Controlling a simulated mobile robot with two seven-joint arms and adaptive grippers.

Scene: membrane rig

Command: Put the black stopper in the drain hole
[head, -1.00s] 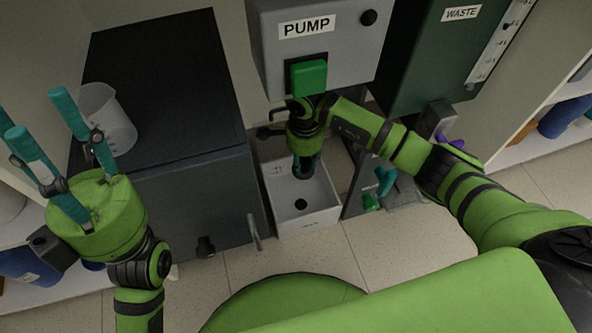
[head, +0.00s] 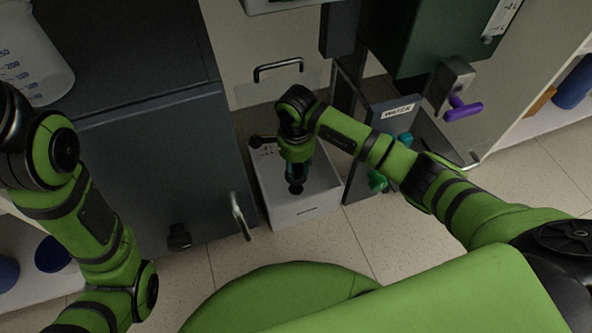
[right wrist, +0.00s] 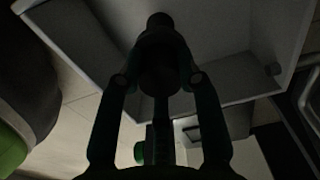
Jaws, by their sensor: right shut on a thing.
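My right gripper (head: 300,172) points down over the pale grey basin (head: 326,200), low in front of the cabinet. It is shut on the black stopper (right wrist: 160,72), which shows between its fingers in the right wrist view. In the head view a dark spot lies just below the fingertips, near the front of the basin floor. I cannot tell whether that spot is the stopper, the drain hole or both, nor whether the stopper touches the hole. My left arm crosses the left side of the head view, its gripper out of frame.
A dark bench cabinet (head: 165,150) with a beaker (head: 35,60) on top stands to the left of the basin. To the right are a sign plate (head: 397,110), a teal-green handle (head: 377,181) and a purple lever (head: 464,109). Tiled floor lies in front.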

